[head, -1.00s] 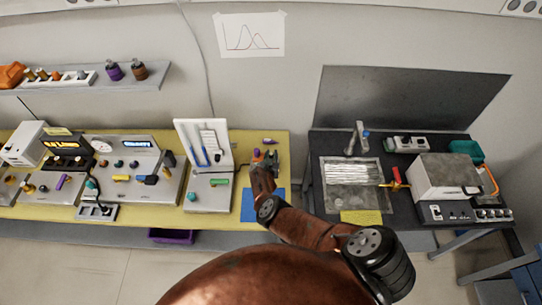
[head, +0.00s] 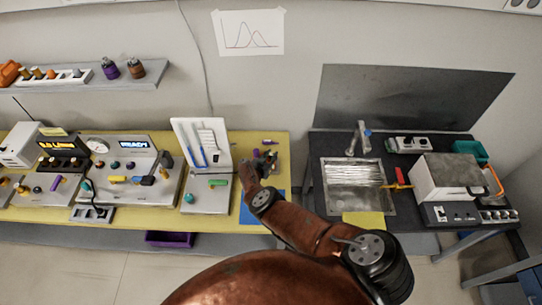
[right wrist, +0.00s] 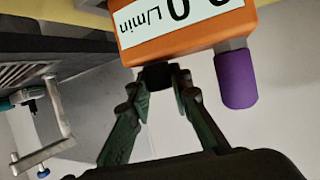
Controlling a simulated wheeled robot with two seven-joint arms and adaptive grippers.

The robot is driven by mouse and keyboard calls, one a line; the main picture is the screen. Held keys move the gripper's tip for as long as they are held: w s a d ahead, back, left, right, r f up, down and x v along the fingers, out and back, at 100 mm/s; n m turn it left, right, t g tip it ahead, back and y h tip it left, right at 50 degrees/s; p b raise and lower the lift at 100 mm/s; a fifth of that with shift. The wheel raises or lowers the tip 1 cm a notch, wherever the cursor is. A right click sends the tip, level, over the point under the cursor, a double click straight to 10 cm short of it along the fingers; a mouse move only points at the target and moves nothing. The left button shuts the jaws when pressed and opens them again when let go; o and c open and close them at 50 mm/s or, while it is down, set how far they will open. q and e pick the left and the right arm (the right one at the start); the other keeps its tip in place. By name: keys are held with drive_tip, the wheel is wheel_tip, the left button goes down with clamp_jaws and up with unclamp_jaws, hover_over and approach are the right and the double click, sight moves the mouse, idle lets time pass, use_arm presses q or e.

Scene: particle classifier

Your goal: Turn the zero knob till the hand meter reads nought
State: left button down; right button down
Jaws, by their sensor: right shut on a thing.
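The orange hand meter (right wrist: 190,45) fills the top of the right wrist view, upside down. Its white display (right wrist: 180,15) shows a nought and "L/min"; part of the reading is cut off at the frame edge. A short black knob (right wrist: 158,76) sticks out of the meter's near face. My right gripper (right wrist: 160,83) is shut on this knob, a fingertip on each side. A purple cylinder (right wrist: 236,78) projects beside it. In the head view my right gripper (head: 262,166) is at the yellow bench's right end and largely covers the meter. My left gripper is out of view.
The yellow bench (head: 232,223) carries a white stand (head: 203,146) and an instrument panel (head: 131,150) left of my right gripper. A blue mat (head: 250,213) lies in front. A black bench with a sink (head: 372,206) stands to the right, across a gap.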

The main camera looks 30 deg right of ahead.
drive_tip(key=shift+r, duration=0.1)
drive_tip(key=c, duration=1.7)
unclamp_jaws()
drive_tip(key=shift+c, duration=0.2)
drive_tip(key=shift+v, duration=0.85)
drive_tip(key=v, duration=0.5)
drive_tip(key=shift+s+a+r, duration=0.1)
drive_tip(key=shift+s+a, duration=0.15)
